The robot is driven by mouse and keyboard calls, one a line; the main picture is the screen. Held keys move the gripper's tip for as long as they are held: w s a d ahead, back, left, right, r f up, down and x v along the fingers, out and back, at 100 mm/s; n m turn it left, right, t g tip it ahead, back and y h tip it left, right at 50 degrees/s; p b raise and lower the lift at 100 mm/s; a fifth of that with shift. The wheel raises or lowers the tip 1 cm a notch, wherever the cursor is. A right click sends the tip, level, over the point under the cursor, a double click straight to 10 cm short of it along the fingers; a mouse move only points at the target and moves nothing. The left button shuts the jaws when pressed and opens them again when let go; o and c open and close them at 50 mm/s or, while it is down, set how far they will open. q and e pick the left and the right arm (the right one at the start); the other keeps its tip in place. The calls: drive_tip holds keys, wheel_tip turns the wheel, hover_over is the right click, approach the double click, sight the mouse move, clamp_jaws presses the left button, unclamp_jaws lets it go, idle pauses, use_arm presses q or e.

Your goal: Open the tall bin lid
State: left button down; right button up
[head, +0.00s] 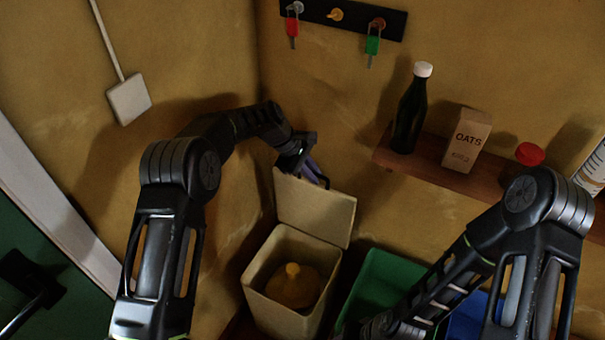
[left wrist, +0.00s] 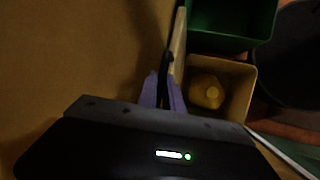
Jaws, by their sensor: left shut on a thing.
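The tall bin (head: 255,275) is cream-coloured and stands against the corner wall. Its lid (head: 315,208) is raised and stands nearly upright at the back of the bin. A yellow knobbed thing (head: 293,287) shows inside the open bin. My left gripper (head: 311,172) is at the top edge of the lid, shut on it; its purple fingers partly hide that edge. In the left wrist view the lid (left wrist: 178,50) shows edge-on by the fingers, beside the bin's opening (left wrist: 235,85). My right arm shows at the lower right in the head view, but its gripper cannot be made out.
A green bin (head: 375,283) stands right of the tall bin, with a blue one (head: 466,318) beyond it, partly behind my right arm. A wooden shelf (head: 425,172) holds a dark bottle (head: 410,112) and an oats box (head: 467,140). A key rack (head: 345,18) hangs above.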

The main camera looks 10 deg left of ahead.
use_arm(q)
drive_tip(key=shift+w+d+f, duration=0.1)
drive_tip(key=shift+w+d, duration=0.15)
drive_tip(key=shift+w, duration=0.1)
drive_tip(key=c, duration=1.5)
unclamp_jaws()
drive_tip(key=b+v, duration=0.1)
drive_tip(key=v, duration=0.7)
